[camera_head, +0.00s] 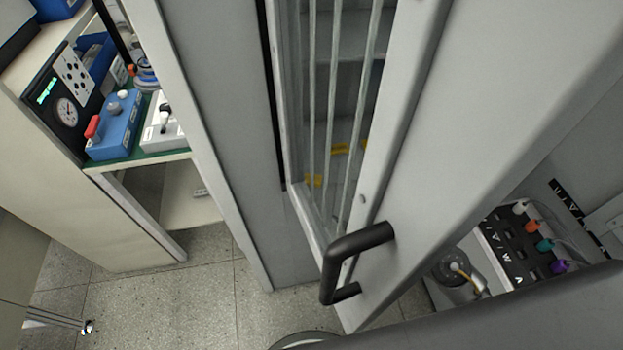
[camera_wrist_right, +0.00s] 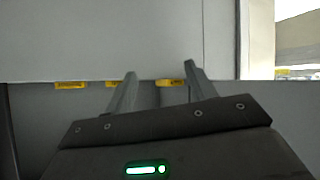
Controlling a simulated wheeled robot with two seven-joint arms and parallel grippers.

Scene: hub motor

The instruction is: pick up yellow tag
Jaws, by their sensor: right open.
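In the right wrist view, several small yellow tags hang in a row along the lower edge of a pale panel. One yellow tag (camera_wrist_right: 169,83) shows between the fingers of my right gripper (camera_wrist_right: 160,70), nearer the right finger. The gripper is open and empty; how far the tag is beyond the fingertips I cannot tell. Another yellow tag (camera_wrist_right: 71,85) is at the left, and one (camera_wrist_right: 114,84) is partly behind the left finger. In the head view, yellow tags (camera_head: 313,180) show inside the cabinet, partly behind its door. My left gripper is not in view.
The grey cabinet door (camera_head: 470,130) stands open, with a black handle (camera_head: 350,250). A workbench with a blue box (camera_head: 115,125) and instruments is at the left. A panel with coloured plugs (camera_head: 530,240) is at the right.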

